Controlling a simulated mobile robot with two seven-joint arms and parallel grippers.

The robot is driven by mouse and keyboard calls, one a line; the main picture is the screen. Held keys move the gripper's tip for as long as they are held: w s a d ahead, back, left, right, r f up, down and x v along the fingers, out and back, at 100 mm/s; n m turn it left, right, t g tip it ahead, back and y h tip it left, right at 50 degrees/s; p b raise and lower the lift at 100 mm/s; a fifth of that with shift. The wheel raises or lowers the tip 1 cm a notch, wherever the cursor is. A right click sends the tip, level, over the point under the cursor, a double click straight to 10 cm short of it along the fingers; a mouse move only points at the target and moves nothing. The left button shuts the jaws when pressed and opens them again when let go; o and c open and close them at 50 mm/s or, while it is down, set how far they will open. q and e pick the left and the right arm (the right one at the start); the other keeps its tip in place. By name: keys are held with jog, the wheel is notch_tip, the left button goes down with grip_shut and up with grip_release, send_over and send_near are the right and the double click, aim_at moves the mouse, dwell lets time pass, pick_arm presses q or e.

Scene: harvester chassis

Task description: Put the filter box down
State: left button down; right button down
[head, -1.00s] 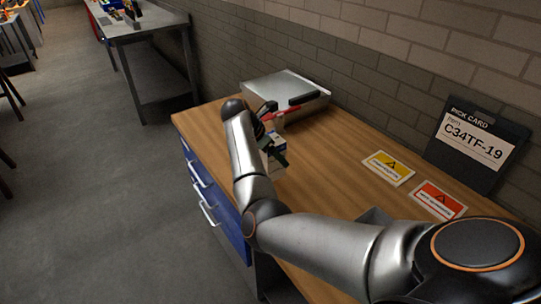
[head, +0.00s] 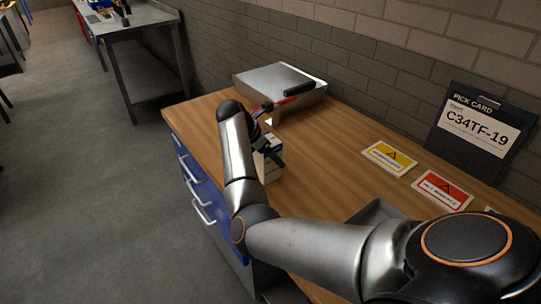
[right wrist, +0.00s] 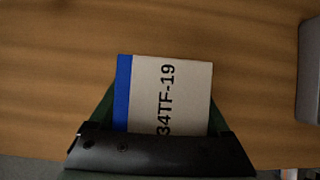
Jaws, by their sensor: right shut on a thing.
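The filter box (right wrist: 188,88) is white with a blue edge strip and the print "34TF-19" showing in the right wrist view. My right gripper (right wrist: 160,120) is shut on it, with a green finger on each side. In the head view the box (head: 268,163) is upright at the wooden worktop, partly hidden by my right gripper (head: 268,147) and arm. I cannot tell whether its base touches the wood. My left gripper is not in view.
A silver metal case (head: 270,85) with a black handle stands behind the gripper. A yellow card (head: 389,158), a red card (head: 441,190) and a pick card sign (head: 474,134) reading C34TF-19 are to the right. The worktop (head: 325,160) between is clear.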

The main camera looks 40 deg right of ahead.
jog(key=shift+r, duration=0.1)
grip_release()
jog(key=shift+f, duration=0.2)
jog(key=v, duration=1.2)
jog(key=shift+r, duration=0.2)
